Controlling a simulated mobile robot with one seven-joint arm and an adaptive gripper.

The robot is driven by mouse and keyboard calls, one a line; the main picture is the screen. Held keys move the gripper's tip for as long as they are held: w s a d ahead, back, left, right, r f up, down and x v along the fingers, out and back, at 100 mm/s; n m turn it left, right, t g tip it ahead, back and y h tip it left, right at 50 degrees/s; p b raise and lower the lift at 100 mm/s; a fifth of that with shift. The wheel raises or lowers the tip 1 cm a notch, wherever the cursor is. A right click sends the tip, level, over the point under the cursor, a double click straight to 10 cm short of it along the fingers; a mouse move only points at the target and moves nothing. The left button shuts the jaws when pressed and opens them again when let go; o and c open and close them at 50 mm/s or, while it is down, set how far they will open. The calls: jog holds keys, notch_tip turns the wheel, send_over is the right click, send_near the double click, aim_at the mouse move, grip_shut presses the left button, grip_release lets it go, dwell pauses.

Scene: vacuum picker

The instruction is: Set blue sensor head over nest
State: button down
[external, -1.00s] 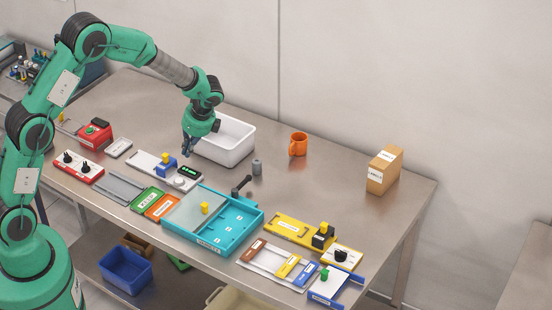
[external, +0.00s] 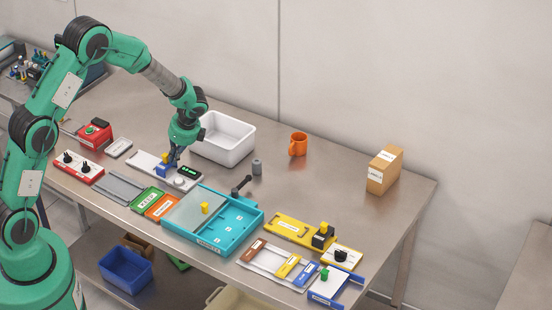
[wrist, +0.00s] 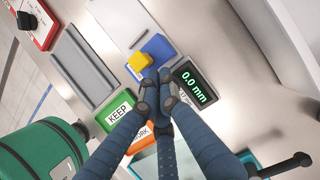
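The blue sensor head (external: 160,171), a small blue block with a yellow knob, sits on a white plate (external: 148,160) left of a black display. In the wrist view the blue block (wrist: 158,46) and its yellow knob (wrist: 139,62) show just beyond my fingertips. My gripper (external: 175,163) is low over the plate, close to the head on its display side. In the wrist view my gripper (wrist: 160,88) has its fingers drawn together, with nothing visible between them. Contact with the head cannot be told. A pale round disc (external: 180,182) beside the display may be the nest.
The display (wrist: 194,84) reads 0.0 mm. A white bin (external: 225,140) stands behind the plate. Green and orange cards (external: 162,206), a teal tray (external: 245,235) and a dark-handled lever (external: 241,186) are nearby. The table's back right is mostly clear around an orange mug (external: 298,144).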

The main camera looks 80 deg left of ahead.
aim_at(173, 156)
jog(key=shift+s+a, duration=0.1)
jog(key=s+a+p, duration=0.3)
jog(key=s+a, duration=0.4)
jog(key=shift+s+a, duration=0.35)
jog(key=shift+s, duration=0.05)
jog(key=shift+w, duration=0.1)
jog(key=shift+w+d+p, duration=0.35)
jog(key=shift+w+d, duration=0.2)
jog(key=shift+d, duration=0.05)
jog(key=shift+w+d, duration=0.8)
jog(key=p+v, duration=0.1)
jog(key=v, duration=0.7)
jog(key=shift+r, duration=0.1)
jog(key=shift+v, duration=0.9)
